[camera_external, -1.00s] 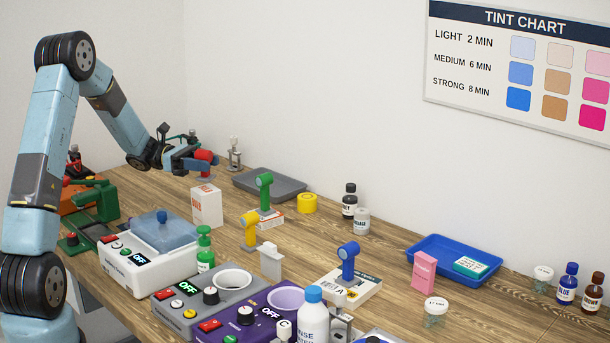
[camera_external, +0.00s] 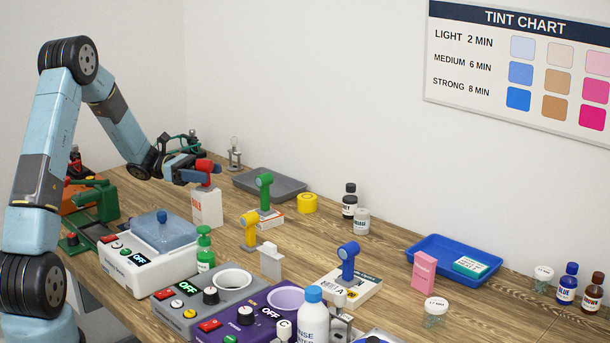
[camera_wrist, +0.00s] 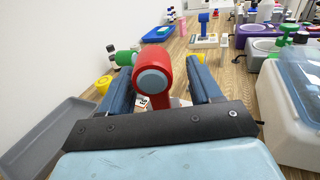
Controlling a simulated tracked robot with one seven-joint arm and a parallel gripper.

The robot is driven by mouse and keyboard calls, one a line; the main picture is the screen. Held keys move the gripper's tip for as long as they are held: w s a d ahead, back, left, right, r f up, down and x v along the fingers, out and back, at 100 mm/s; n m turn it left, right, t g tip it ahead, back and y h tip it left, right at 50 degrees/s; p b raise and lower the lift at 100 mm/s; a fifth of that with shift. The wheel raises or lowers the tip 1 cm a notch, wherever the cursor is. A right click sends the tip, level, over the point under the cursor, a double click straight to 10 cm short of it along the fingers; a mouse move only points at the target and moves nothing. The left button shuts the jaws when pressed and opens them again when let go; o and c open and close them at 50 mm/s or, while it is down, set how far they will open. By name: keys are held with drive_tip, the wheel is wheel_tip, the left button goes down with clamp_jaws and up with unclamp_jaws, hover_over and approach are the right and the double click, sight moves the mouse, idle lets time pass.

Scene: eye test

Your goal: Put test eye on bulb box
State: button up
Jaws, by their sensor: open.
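The red test eye (camera_external: 205,165) is upright at the top of the white bulb box (camera_external: 207,210) in the external view. It appears to rest on the box, though my gripper partly hides its foot. My gripper (camera_external: 194,174) is at the test eye, just above the box. In the wrist view, the red test eye (camera_wrist: 152,66) with its pale blue lens stands between the two blue fingers. The fingers are apart, with a visible gap on the right side. The box is mostly hidden there below the test eye.
A green eye (camera_external: 265,190) and a yellow eye (camera_external: 250,229) stand to the right of the box. A grey tray (camera_external: 290,193) lies behind. A white machine with a blue lid (camera_external: 150,268) stands in front. A blue eye (camera_external: 348,260) is farther right.

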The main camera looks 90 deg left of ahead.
drive_tip(key=v, duration=1.2)
